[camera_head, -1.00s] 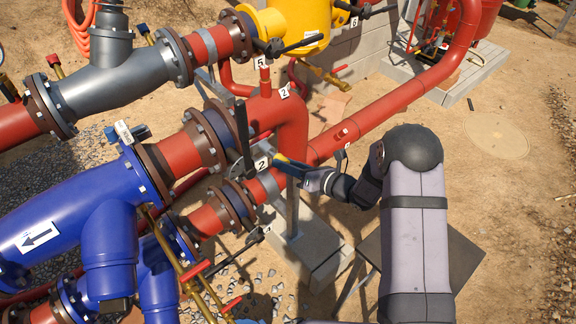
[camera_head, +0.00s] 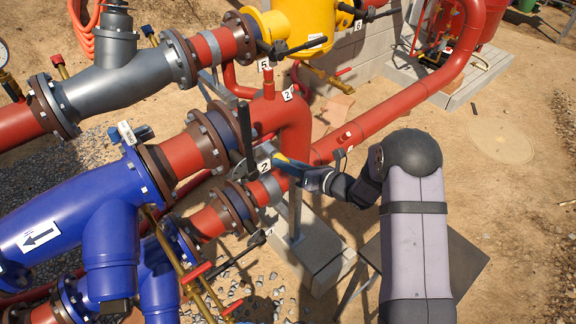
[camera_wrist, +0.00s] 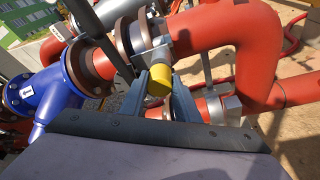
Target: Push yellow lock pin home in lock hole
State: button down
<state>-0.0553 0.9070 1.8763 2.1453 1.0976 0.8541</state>
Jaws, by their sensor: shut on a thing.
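The yellow lock pin (camera_wrist: 159,80) shows in the wrist view between the two blue-grey fingers of my gripper (camera_wrist: 158,90). My gripper is shut on it. In the head view, my gripper (camera_head: 288,168) is beside the plate labelled 2 (camera_head: 264,167), near the upright black valve lever (camera_head: 245,135). Only a small bit of yellow shows there, at the gripper's tip. The lock hole is hidden in both views, so I cannot tell how deep the pin sits.
A red pipe (camera_head: 383,115) runs behind my gripper. A blue pipe body (camera_head: 70,215) is at left. A concrete block (camera_head: 315,245) stands below my gripper. Bare sandy ground (camera_head: 500,200) lies open to the right.

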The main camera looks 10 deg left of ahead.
jog(key=shift+w+a, duration=0.25)
jog(key=c, duration=0.8)
grip_release()
jog(key=shift+d, duration=0.1)
jog(key=p+v, duration=0.1)
jog(key=v, duration=0.6)
jog(key=shift+s, duration=0.1)
